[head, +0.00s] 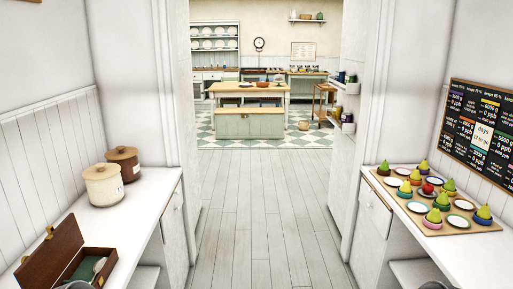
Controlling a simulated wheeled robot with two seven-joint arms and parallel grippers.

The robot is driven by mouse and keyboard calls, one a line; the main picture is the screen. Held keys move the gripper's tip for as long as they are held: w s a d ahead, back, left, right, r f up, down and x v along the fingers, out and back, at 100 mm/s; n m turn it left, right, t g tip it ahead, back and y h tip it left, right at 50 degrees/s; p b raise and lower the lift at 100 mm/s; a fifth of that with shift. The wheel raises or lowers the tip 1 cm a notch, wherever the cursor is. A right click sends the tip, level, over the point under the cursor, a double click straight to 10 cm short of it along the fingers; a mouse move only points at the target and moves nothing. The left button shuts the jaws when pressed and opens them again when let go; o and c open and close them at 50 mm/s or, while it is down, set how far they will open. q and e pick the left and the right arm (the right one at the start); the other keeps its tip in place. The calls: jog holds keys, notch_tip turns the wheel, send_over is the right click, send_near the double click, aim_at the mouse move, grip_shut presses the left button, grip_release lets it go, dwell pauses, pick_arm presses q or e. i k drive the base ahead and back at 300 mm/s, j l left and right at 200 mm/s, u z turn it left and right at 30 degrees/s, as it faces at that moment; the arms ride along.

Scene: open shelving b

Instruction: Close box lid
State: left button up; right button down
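A dark brown wooden box (102,254) sits on the white counter at the lower left. Its lid (50,253) is open and stands raised on the left side, with small brass-coloured fittings on it. The inside shows a green lining and a pale item that I cannot make out. The near end of the box is cut off by the picture's bottom edge. Neither of my grippers can be made out. Only small grey rounded parts, probably of my arms, show at the bottom edge, one low by the box and one at the right.
A cream canister (103,187) and a brown-lidded one (123,164) stand behind the box on the left counter (135,222). The right counter holds a wooden board (465,227) with plates and several pears. An open floor aisle (262,210) runs between the counters toward a kitchen island (248,124).

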aim_at(41, 269)
jog(key=u, duration=1.35)
